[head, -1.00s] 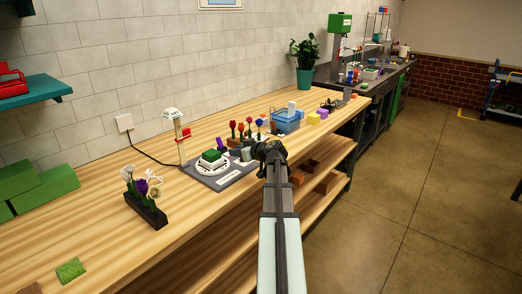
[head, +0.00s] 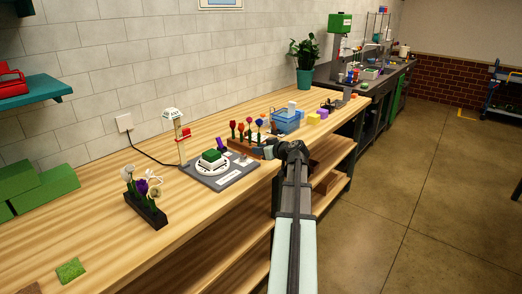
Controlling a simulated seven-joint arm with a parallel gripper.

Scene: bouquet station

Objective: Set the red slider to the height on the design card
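The red slider (head: 186,132) sits on an upright pale post (head: 179,140) with a white top, at the back edge of a grey base board (head: 220,178). A round white plate with a green block (head: 212,156) stands on the same board. I cannot make out a design card with a marked height. My gripper (head: 272,149) is at the front edge of the bench, right of the board and well apart from the slider. Its fingers are too small and dark to tell whether they are open or shut.
A rack of red and orange flowers (head: 245,132) stands right of the post, close to my gripper. A dark holder with white and purple flowers (head: 146,207) is at the front left. A blue basket (head: 287,122) is farther back.

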